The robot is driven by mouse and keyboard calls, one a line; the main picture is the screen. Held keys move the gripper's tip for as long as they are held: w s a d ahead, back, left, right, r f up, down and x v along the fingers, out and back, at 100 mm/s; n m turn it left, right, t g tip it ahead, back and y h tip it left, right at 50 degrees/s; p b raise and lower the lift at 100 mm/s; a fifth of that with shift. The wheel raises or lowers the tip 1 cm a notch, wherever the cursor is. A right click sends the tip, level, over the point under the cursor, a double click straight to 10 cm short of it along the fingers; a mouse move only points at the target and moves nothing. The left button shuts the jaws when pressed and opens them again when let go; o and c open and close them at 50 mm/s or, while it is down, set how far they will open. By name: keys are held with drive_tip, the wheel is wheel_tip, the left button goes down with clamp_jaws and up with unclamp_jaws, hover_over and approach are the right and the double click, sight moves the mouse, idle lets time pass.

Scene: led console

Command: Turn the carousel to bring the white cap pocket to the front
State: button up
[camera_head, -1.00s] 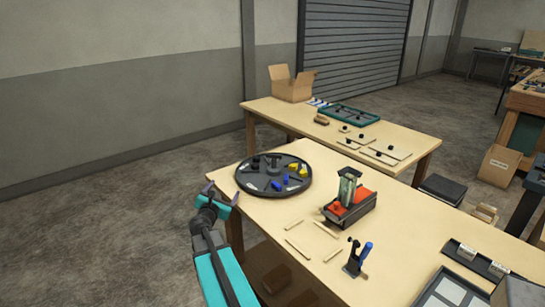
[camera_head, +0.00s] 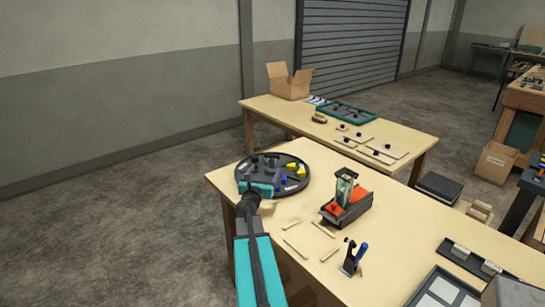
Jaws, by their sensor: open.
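The carousel (camera_head: 300,163) is a round dark tray with pockets at the left end of the near table. Yellow pieces (camera_head: 297,168) sit in pockets on its right side, and dark pieces lie toward the back left. A small white piece (camera_head: 285,178) shows near the right front, too small to identify as a cap. My gripper (camera_head: 258,181) is open over the carousel's front left rim and hides part of it, including some pockets. I cannot tell whether it touches the carousel.
A red and dark device with a clear hopper (camera_head: 346,190) stands right of the carousel. Thin wooden strips (camera_head: 296,247) and a stand with a blue-handled tool (camera_head: 353,256) lie nearer. A second table (camera_head: 262,108) with an open cardboard box (camera_head: 290,82) is behind.

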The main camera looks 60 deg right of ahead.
sight(271, 156)
drive_tip(key=shift+d, duration=0.2)
drive_tip(key=shift+p+x, duration=2.1)
drive_tip(key=shift+x, duration=4.65)
drive_tip(key=shift+f, duration=0.1)
drive_tip(key=c, duration=1.3)
drive_tip(key=shift+a, duration=0.1)
drive_tip(key=shift+c, duration=1.1)
